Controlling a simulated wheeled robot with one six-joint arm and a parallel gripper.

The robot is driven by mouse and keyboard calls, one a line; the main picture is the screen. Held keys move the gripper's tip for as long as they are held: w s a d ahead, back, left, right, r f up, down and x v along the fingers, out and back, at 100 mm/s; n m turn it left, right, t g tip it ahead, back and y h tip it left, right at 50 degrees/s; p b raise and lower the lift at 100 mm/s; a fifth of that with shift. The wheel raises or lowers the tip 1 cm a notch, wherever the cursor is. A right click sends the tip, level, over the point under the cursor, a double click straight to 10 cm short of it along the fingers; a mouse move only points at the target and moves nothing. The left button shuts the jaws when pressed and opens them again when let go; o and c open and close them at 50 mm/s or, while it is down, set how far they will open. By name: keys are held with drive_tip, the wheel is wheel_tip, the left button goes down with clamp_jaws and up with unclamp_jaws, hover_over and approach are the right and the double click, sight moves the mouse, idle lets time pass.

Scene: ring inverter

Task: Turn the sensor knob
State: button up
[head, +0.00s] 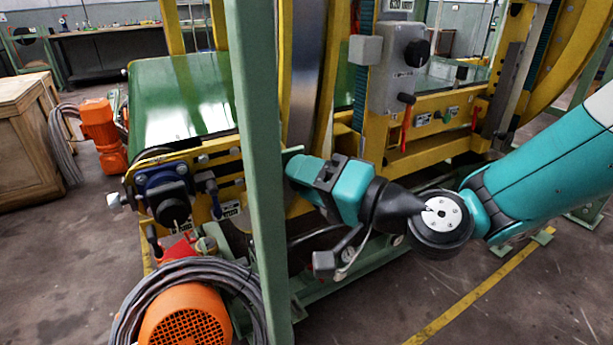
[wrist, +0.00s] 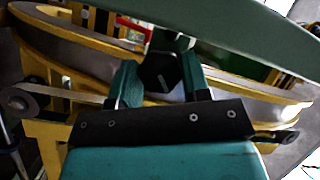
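In the wrist view a dark, roughly six-sided knob (wrist: 160,73) with a pale line on its face sits between the two teal fingers of my gripper (wrist: 158,82). The fingers stand apart, one on each side of it. The knob fills most of the gap; I cannot tell whether the fingers touch it. In the head view my gripper (head: 296,170) points left, its fingers close to the upright green post (head: 262,170). The knob between the fingers cannot be made out there.
A yellow frame with a green belt (head: 180,95) lies behind the post. A grey panel (head: 398,75) with a black knob (head: 417,53) stands farther back. An orange motor (head: 188,318) with coiled cable sits at lower left. Floor is clear at lower right.

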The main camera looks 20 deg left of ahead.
drive_tip(key=c, duration=0.4)
drive_tip(key=shift+f+b, duration=0.25)
drive_tip(key=shift+b, duration=0.3)
drive_tip(key=shift+m+y+b, duration=0.3)
drive_tip(key=shift+y+b, duration=0.1)
drive_tip(key=shift+b, duration=0.05)
drive_tip(key=shift+r, duration=0.2)
drive_tip(key=o, duration=0.7)
drive_tip(key=shift+g, duration=0.3)
drive_tip(key=shift+c, duration=0.2)
drive_tip(key=shift+d, duration=0.1)
